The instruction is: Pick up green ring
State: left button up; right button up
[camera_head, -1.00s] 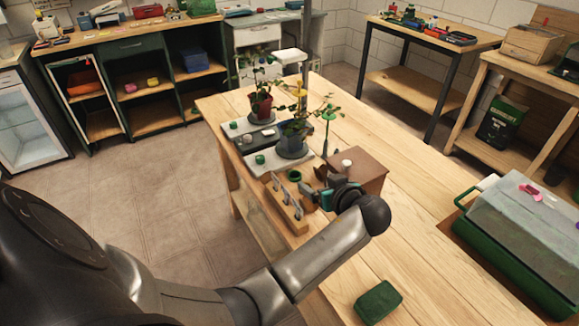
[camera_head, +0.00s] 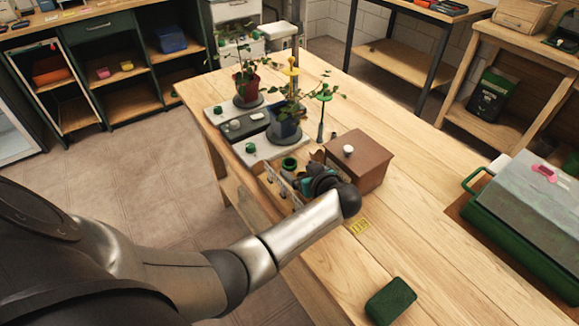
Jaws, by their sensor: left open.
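A small green ring (camera_head: 290,163), dark in the middle, sits at the near end of the pale tray (camera_head: 268,153) on the wooden table. My left gripper (camera_head: 300,182) is just in front of the ring, low over a small wooden rack (camera_head: 270,185) with metal clips. It is open, but its dark fingers are small and partly hidden by my wrist. I see a gap between it and the ring in the picture, though the depth is hard to judge. My right gripper is out of view.
A brown box with a white knob (camera_head: 348,150) stands right of my gripper. A green block (camera_head: 390,301) lies at the front.

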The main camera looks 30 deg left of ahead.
aim_at(287, 161)
pick_arm(q)
jog(key=shift+b+x, duration=0.75)
jog(key=shift+x, duration=2.1)
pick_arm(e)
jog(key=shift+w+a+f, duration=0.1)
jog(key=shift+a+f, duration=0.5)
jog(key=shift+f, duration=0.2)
pick_arm(q)
jog(key=c, duration=1.4)
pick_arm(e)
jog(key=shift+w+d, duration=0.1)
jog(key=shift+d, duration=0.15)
pick_arm(q)
jog(key=shift+r, duration=0.1)
